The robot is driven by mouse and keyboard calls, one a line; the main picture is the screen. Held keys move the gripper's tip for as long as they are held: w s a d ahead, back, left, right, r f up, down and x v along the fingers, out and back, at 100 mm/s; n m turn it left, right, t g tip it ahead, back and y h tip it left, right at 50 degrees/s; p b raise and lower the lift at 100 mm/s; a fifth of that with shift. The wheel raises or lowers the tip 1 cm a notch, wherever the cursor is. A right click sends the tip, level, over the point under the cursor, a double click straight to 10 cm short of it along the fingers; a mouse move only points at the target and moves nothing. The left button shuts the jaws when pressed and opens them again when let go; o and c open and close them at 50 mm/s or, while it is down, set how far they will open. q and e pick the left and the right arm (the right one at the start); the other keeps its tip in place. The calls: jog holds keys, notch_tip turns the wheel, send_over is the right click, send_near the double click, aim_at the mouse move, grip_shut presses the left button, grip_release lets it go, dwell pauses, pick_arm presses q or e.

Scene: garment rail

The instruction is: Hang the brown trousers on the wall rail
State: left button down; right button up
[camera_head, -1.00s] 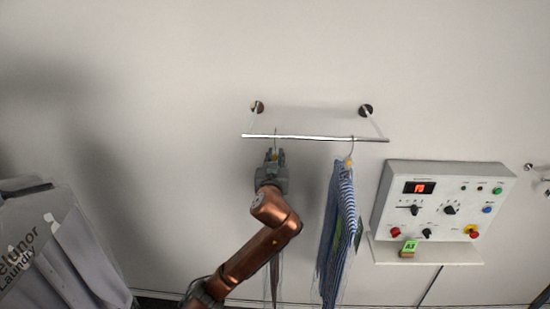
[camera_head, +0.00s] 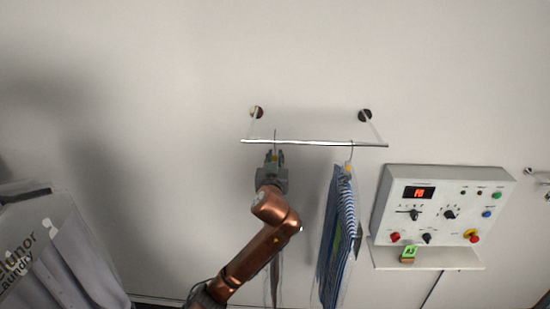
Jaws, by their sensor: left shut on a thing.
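The wall rail (camera_head: 315,143) is a thin silver bar held off the white wall by two round mounts. My left gripper (camera_head: 274,156) is at the left part of the rail, just below the bar, shut on a hanger. The hanger's hook (camera_head: 275,136) reaches up to the bar; I cannot tell whether it bears on it. The brown trousers (camera_head: 274,280) are mostly hidden behind my left arm; only a narrow greyish-brown strip shows below. My right gripper is out of view.
A blue striped garment (camera_head: 338,235) in clear cover hangs on the rail's right part. A control panel (camera_head: 443,205) with knobs and a shelf (camera_head: 455,258) holding a small green-topped block (camera_head: 408,253) is to the right. A grey Laundry bag (camera_head: 45,250) stands at lower left.

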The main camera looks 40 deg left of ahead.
pick_arm(q)
jog(key=shift+f+b, duration=0.95)
jog(key=shift+f, duration=0.3)
dwell(0.3)
jog(key=c, duration=1.9)
grip_release()
jog(key=shift+s, duration=0.1)
jog(key=shift+o, duration=0.5)
jog(key=shift+f, duration=0.2)
jog(key=v, duration=1.2)
jog(key=shift+r, duration=0.1)
